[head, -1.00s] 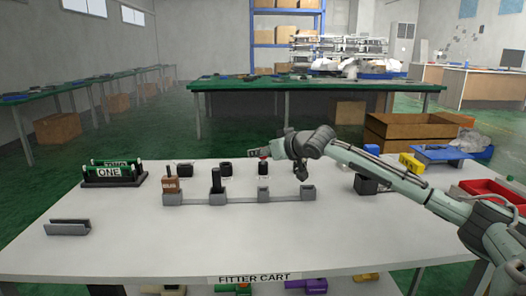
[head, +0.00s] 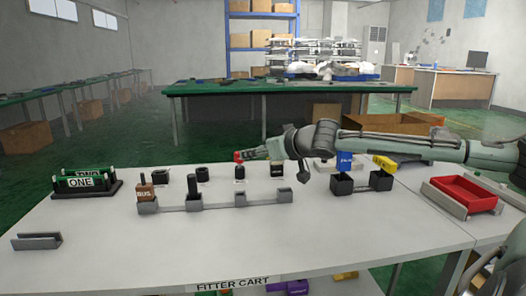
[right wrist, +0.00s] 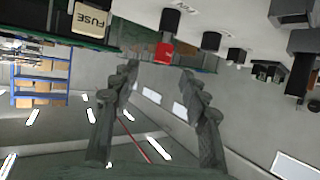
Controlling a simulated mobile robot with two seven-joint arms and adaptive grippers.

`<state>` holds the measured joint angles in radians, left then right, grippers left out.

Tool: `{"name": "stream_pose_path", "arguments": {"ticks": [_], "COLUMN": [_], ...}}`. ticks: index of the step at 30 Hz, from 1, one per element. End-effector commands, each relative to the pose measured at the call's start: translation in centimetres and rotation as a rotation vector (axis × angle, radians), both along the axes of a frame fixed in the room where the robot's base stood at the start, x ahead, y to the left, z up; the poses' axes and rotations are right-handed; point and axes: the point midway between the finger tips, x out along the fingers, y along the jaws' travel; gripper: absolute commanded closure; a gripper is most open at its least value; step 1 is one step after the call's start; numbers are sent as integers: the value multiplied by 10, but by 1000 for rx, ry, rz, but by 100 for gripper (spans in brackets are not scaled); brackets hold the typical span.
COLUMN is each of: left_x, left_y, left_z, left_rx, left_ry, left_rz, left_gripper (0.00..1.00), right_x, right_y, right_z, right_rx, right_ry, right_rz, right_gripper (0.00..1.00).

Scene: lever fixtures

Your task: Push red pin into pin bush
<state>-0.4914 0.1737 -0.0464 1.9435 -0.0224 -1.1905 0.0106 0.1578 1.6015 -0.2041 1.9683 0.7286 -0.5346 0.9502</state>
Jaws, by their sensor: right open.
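The red pin (head: 238,156) shows its red end just above a black cylindrical bush (head: 240,172) at the back of the table's middle. In the right wrist view the red pin (right wrist: 165,51) lies just beyond the fingertips, between their lines, against a black cylinder (right wrist: 171,20). My right gripper (head: 247,154) comes in from the right, beside the pin. Its fingers (right wrist: 161,70) are spread with nothing between them. Whether a fingertip touches the pin is unclear, and how deep the pin sits is hidden. My left gripper is in neither view.
A grey fixture with several cups (head: 218,204) stands in front of the bush, holding a brown block (head: 146,192) and a black cylinder (head: 194,188).

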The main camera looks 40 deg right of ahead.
Motion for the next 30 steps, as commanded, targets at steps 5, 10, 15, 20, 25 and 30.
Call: {"name": "stream_pose_path", "arguments": {"ticks": [5,10,15,20,25,30], "left_x": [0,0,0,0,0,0], "left_y": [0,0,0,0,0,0], "left_z": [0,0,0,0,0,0], "left_rx": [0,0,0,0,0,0], "left_ry": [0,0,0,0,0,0], "left_rz": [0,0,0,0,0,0], "left_gripper": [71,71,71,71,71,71], "right_x": [-11,-22,-29,-31,-31,-30], "right_y": [6,6,5,5,4,4], "right_z": [8,12,13,12,12,12], "right_rx": [-12,-9,-3,2,2,2], "right_ry": [-3,-3,2,3,3,3], "right_rz": [10,11,9,8,7,7], "right_gripper": [55,55,55,55,55,55]}}
